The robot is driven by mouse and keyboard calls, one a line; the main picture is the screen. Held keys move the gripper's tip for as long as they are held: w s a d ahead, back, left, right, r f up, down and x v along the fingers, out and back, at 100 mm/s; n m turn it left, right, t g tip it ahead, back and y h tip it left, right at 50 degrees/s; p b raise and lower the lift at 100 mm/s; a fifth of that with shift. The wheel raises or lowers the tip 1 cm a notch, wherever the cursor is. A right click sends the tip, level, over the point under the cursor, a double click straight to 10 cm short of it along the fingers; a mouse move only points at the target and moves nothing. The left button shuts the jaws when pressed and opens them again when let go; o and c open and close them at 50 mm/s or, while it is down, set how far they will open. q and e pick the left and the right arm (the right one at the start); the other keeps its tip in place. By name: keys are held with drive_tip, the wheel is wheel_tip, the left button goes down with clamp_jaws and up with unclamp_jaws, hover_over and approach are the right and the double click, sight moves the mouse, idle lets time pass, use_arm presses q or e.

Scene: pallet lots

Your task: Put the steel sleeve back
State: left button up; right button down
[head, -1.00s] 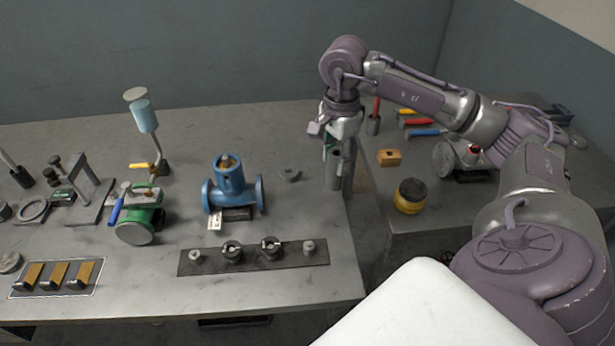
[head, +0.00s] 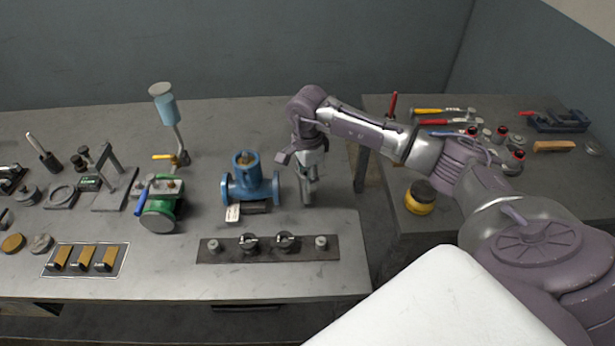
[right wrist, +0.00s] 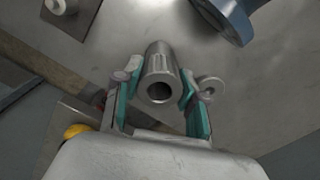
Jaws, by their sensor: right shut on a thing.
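The steel sleeve (right wrist: 165,72) is a grey hollow cylinder, gripped between the green-lined fingers of my right gripper (right wrist: 161,88) in the right wrist view. Its round bore faces the camera. In the head view my right gripper (head: 308,172) points down, with the sleeve (head: 307,192) hanging below it, just right of the blue flanged valve (head: 250,186). I cannot tell how far the sleeve is above the table. A dark strip (head: 218,256) near the table's front holds two small steel pieces and two black round fittings. My left gripper is not in view.
The green valve (head: 160,205) and a framed plate (head: 85,261) with brass-coloured blocks stand to the left. A gap separates the main table (head: 180,275) from the right table, which holds a yellow-black round item (head: 420,198) and tools.

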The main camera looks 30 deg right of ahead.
drive_tip(key=shift+f, duration=0.8)
drive_tip(key=shift+f, duration=0.2)
drive_tip(key=c, duration=0.7)
unclamp_jaws()
drive_tip(key=shift+o, duration=0.2)
drive_tip(key=shift+r, duration=0.15)
